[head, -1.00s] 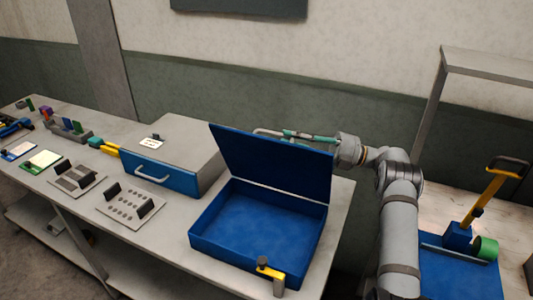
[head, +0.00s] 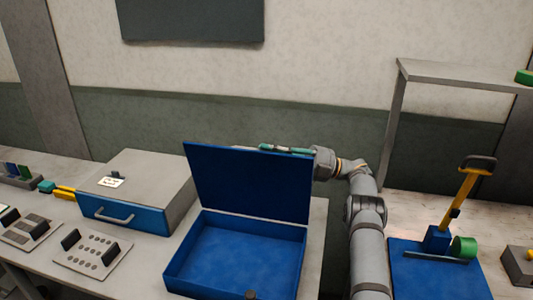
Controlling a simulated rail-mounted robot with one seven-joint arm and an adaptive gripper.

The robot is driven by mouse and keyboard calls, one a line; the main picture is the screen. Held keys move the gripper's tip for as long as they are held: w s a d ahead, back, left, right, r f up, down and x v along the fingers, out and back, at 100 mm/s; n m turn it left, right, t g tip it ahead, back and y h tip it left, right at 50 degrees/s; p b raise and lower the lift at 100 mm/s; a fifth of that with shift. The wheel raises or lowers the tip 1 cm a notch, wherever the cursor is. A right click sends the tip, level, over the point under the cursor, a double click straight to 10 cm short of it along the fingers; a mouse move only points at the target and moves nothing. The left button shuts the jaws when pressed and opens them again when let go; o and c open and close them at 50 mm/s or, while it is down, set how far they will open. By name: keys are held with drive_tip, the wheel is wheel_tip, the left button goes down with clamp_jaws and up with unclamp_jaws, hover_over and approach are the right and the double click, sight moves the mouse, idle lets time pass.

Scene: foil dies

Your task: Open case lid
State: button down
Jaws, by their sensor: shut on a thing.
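The inside of the case looks empty. My gripper (head: 285,149), with teal finger parts, reaches in from the right at the lid's top edge. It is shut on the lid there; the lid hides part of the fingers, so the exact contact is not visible.
A grey box with a blue handled front (head: 145,190) stands left of the case. A perforated plate (head: 92,251) lies in front of it. To the right, a blue mat (head: 435,275) holds a yellow-handled tool (head: 462,195), beside a grey shelf (head: 455,75).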

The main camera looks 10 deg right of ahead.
drive_tip(key=shift+f, duration=0.4)
